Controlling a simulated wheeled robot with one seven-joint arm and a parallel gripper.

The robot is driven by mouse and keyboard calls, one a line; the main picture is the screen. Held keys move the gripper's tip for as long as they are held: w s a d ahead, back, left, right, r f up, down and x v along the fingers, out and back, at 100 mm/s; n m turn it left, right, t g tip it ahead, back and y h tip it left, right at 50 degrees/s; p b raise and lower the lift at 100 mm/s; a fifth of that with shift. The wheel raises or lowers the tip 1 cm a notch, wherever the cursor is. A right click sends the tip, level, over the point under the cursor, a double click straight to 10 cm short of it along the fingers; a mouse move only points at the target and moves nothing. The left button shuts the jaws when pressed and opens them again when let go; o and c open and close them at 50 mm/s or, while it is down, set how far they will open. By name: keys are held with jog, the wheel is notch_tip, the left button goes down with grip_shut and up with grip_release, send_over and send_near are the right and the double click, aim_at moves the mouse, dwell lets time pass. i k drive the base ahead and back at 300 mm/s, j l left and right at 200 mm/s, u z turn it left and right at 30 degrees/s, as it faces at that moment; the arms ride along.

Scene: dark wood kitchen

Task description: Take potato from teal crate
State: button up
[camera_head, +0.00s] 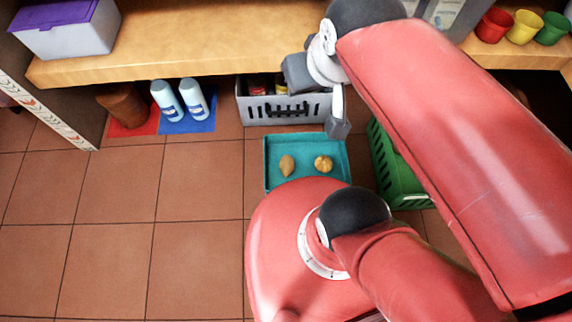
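The teal crate (268,150) stands on the tiled floor, below the middle of the view. Two small items lie apart in it. The left one is a brown, oval potato (287,166). The right one is a rounder, yellowish item (323,164) that I cannot name for sure. My gripper (338,122) hangs above the crate's back right edge, higher than both items and to their right. One grey finger shows, pointing down; the other is hidden, so its opening does not show. I see nothing held in it.
A grey crate (284,112) with several items stands behind the teal one. A green crate (398,178) stands to its right, partly behind my arm. Two blue-white bottles (181,100) stand on a blue mat. A wooden shelf (200,45) overhangs the back. Left floor is clear.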

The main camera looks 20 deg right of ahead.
aim_at(287, 163)
jog(key=k+l+z, duration=0.15)
jog(key=l+z, duration=0.55)
jog(key=l, duration=0.2)
